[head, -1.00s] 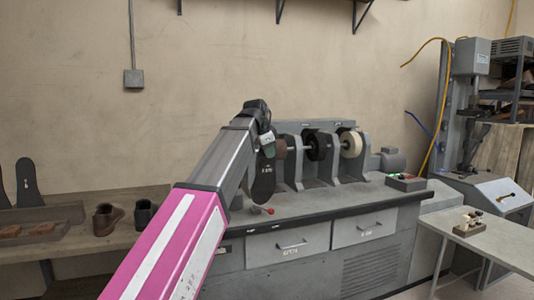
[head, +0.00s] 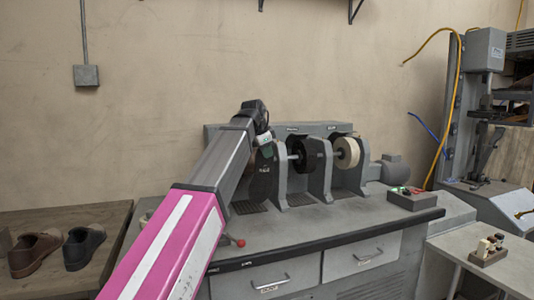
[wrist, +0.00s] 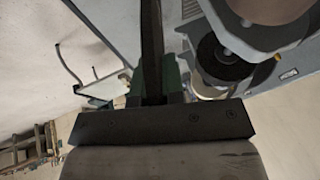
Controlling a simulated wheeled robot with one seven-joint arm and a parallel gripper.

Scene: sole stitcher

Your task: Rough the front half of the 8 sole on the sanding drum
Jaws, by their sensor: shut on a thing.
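My gripper (head: 264,140) is shut on a dark sole (head: 261,178), which hangs downward at the left end of the grinding machine (head: 330,190). In the wrist view the green fingers (wrist: 156,82) clamp the sole, seen edge-on as a dark strip (wrist: 152,35). The brownish sanding drum (wrist: 265,8) shows at the top right of the wrist view, to the right of the sole with a gap in the picture. In the head view the drum is hidden behind the sole and gripper. I cannot read the sole's marking.
A black wheel (head: 309,155) and a cream wheel (head: 347,152) sit to the right on the machine. A red knob (head: 240,243) and a control box (head: 411,199) are on the bench. Shoes (head: 84,247) stand on the wooden table at left. A side table (head: 475,262) is at right.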

